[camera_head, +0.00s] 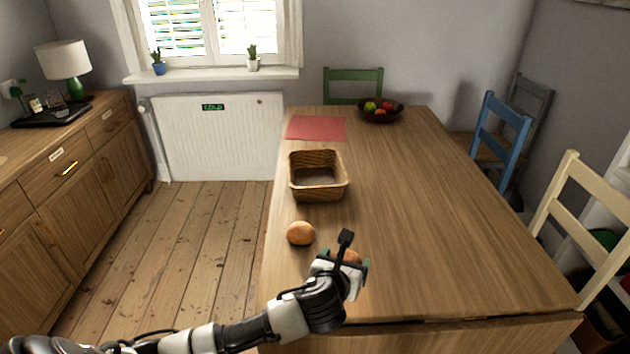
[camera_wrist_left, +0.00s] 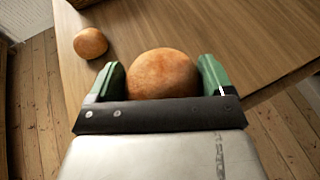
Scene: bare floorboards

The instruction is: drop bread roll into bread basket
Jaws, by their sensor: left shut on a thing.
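My left gripper (camera_head: 348,262) is over the near part of the wooden table, shut on a bread roll (camera_head: 352,256). In the left wrist view this roll (camera_wrist_left: 162,73) sits between the two green fingers of the gripper (camera_wrist_left: 163,80). A second bread roll (camera_head: 300,233) lies on the table to the left of the gripper; it also shows in the left wrist view (camera_wrist_left: 90,43). The wicker bread basket (camera_head: 318,194) stands farther back on the table, beyond the loose roll. The visible inside of the basket looks empty. My right gripper is not in view.
The wooden table (camera_head: 430,220) is mostly clear to the right. A red placemat (camera_head: 316,128) and a dark fruit bowl (camera_head: 380,113) lie at its far end. Green (camera_head: 353,76), blue (camera_head: 503,130) and cream (camera_head: 580,215) chairs stand around it. A sideboard (camera_head: 75,170) is at left.

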